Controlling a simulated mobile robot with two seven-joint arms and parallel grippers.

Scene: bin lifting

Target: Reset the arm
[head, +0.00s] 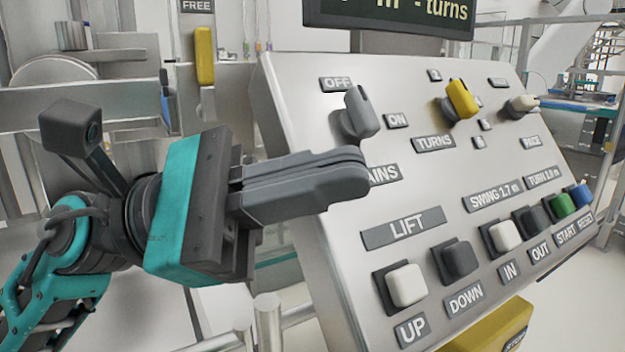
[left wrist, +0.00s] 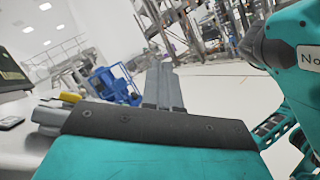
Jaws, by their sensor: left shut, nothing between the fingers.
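My left gripper (head: 350,178) is shut with nothing between its fingers. In the head view its fingers point right, in front of the left part of the control panel (head: 290,110), and partly cover a label ending in "AINS". Whether the fingertips touch the panel I cannot tell. The closed fingers also show in the left wrist view (left wrist: 162,85). My right gripper is not in view.
Along the panel's lower edge are a white UP button (head: 407,285), a grey DOWN button (head: 460,259), a white IN button (head: 505,236), a dark OUT button (head: 535,221), a green START button (head: 561,205) and a blue RESET button (head: 581,195). A screen (head: 390,15) hangs above.

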